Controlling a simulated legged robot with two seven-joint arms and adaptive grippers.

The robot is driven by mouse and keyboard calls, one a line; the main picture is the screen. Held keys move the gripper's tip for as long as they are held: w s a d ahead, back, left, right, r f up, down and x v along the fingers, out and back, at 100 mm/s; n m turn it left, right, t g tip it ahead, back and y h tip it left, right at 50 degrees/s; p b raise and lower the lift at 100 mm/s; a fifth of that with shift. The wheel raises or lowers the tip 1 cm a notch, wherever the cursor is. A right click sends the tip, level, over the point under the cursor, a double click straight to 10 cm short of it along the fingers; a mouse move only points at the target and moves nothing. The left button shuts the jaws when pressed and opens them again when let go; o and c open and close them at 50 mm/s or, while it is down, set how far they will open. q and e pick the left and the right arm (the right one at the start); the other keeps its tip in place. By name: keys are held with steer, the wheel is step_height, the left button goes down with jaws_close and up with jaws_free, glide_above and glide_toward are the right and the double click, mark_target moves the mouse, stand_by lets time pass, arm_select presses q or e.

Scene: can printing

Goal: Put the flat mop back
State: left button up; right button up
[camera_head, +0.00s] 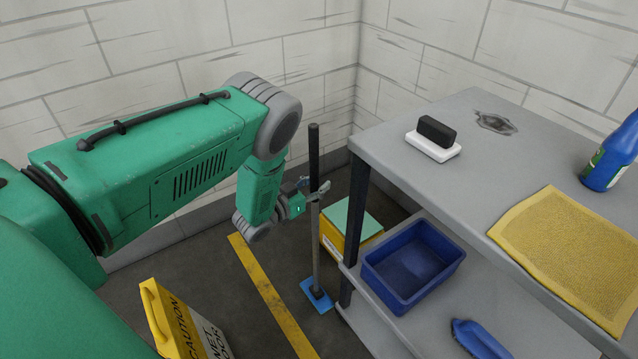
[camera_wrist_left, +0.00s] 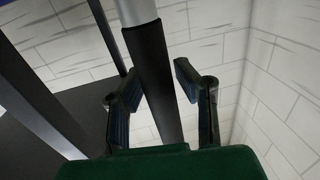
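The flat mop stands upright on the floor, with a black grip at the top of its grey pole (camera_head: 316,245) and a blue flat head (camera_head: 317,296) at the bottom. My left gripper (camera_head: 312,188) is at the upper part of the pole, with a finger on either side of it. In the left wrist view, the fingers (camera_wrist_left: 160,82) are spread, with the black grip (camera_wrist_left: 153,75) between them and a gap beside it. Whether a finger touches it is unclear. My right gripper is not in view.
A grey shelf unit (camera_head: 385,165) stands right of the mop, carrying a black-and-white eraser (camera_head: 433,149), yellow cloth (camera_head: 575,248) and blue bottle (camera_head: 612,160). A blue bin (camera_head: 412,262) is below. A yellow box (camera_head: 350,226) is behind the mop; a caution sign (camera_head: 180,322) is front left.

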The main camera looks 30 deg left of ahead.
arm_select(q)
steer(key=f+p+v, duration=0.1)
steer(key=p+v, duration=0.2)
steer(key=v, duration=0.9)
steer(key=s+d+f+n+g+y, duration=0.2)
steer(key=s+d+f+g+y, duration=0.2)
steer(key=s+d+f+g, duration=0.25)
steer(key=s+d+r+g, duration=0.2)
steer(key=s+g, duration=0.3)
steer(key=s, duration=0.5)
steer(key=s+d+r+g, duration=0.2)
steer(key=s+g, duration=0.3)
steer(key=s, duration=0.6)
steer(key=shift+s+d, duration=0.3)
steer(key=shift+d, duration=0.3)
steer(key=shift+r, duration=0.3)
steer(key=shift+d, duration=0.1)
